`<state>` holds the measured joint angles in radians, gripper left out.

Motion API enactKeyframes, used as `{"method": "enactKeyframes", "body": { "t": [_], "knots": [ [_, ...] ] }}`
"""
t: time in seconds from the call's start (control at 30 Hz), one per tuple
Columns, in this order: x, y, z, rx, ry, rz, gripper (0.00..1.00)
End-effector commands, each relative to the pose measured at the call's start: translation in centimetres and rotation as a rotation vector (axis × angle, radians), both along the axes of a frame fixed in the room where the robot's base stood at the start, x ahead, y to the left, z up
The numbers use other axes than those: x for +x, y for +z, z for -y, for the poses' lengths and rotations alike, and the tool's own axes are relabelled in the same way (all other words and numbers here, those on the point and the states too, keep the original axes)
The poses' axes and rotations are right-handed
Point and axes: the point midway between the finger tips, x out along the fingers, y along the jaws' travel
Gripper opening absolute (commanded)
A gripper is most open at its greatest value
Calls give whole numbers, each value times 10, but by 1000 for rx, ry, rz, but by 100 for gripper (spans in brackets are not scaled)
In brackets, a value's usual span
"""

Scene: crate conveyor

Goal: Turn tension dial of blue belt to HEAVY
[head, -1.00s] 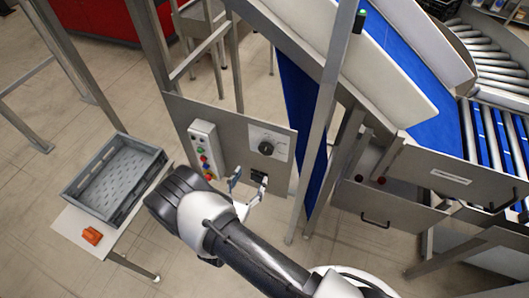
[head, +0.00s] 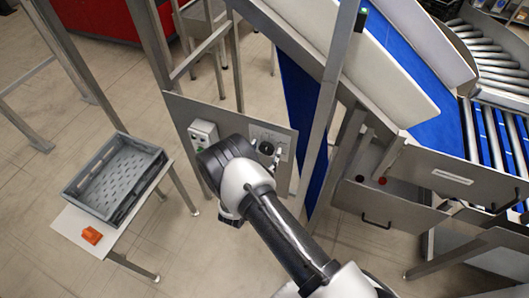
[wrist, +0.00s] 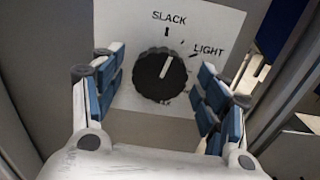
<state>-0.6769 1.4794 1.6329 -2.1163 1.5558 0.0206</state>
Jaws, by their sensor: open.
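The tension dial (wrist: 159,76) is a round black knob on a white label plate (wrist: 210,22) in the wrist view. Its white pointer line points up and slightly right, near the SLACK mark. SLACK and LIGHT can be read; lettering below the knob is mostly hidden. My gripper (wrist: 161,66) is open, with blue-padded fingers to the left and right of the dial and visible gaps on both sides. In the head view the dial (head: 267,148) shows beside my wrist, on the grey panel by the blue belt (head: 303,110).
A button box (head: 204,132) sits left of the dial, partly hidden by my wrist. A steel post (head: 330,110) stands right of the panel. A grey crate (head: 72,197) and an orange object (head: 92,235) rest on a side table to the left.

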Motion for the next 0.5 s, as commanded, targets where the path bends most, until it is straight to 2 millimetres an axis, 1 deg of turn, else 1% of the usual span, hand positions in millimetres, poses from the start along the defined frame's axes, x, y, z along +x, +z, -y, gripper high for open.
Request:
{"method": "enactKeyframes", "body": {
  "t": [0.03,0.07,0.5],
  "knots": [
    [0,0,0,0,0,0,66],
    [0,0,0,0,0,0,64],
    [0,0,0,0,0,0,34]
  ]
}}
